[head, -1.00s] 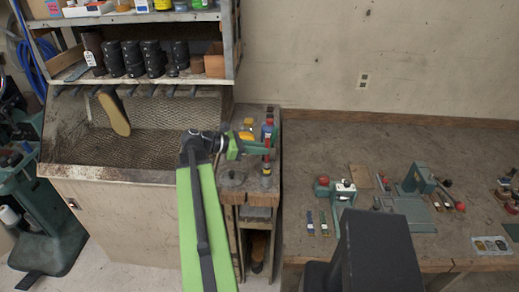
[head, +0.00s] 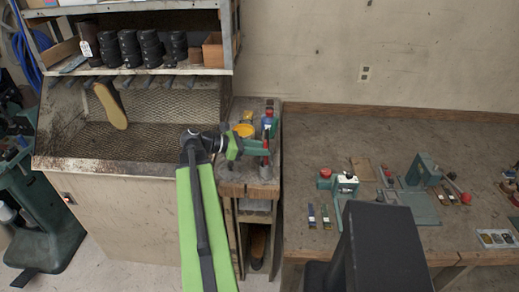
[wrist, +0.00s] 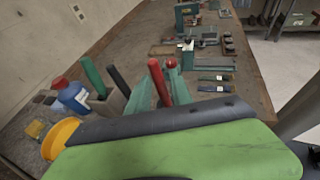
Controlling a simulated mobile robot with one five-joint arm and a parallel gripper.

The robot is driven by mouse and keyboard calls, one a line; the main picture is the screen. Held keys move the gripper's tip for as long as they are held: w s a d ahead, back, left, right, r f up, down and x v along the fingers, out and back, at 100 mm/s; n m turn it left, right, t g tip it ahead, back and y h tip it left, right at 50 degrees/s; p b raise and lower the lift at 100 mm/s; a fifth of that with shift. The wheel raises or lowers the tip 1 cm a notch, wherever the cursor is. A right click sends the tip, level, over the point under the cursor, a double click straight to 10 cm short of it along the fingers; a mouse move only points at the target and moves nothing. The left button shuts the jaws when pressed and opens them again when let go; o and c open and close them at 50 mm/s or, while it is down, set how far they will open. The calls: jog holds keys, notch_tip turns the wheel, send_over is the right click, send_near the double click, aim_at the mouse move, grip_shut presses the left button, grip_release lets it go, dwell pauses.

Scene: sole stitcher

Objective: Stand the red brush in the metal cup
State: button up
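The red brush (wrist: 157,84) has its red handle upright between the green fingers of my gripper (wrist: 158,92) in the wrist view. My gripper looks shut on it. In the head view my gripper (head: 262,147) is over the right side of the narrow bench, with the red brush (head: 265,159) pointing down and a grey end below. Whether that end touches the bench is unclear. A grey-brown cup (wrist: 112,104), apparently the metal cup, stands left of the brush in the wrist view. It holds a green and a black handle. My gripper's body hides its lower part.
A blue bottle (wrist: 74,98) with a red cap and a yellow bowl (wrist: 61,137) stand beside the cup. A long workbench (head: 330,130) with a green press (head: 424,170) and small tools is to the right. A mesh-backed bin (head: 150,140) is to the left.

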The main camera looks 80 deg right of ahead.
jog(key=shift+o, duration=1.1)
jog(key=p+v, duration=0.6)
jog(key=v, duration=1.1)
jog(key=shift+w, duration=0.15)
jog(key=shift+r, duration=0.1)
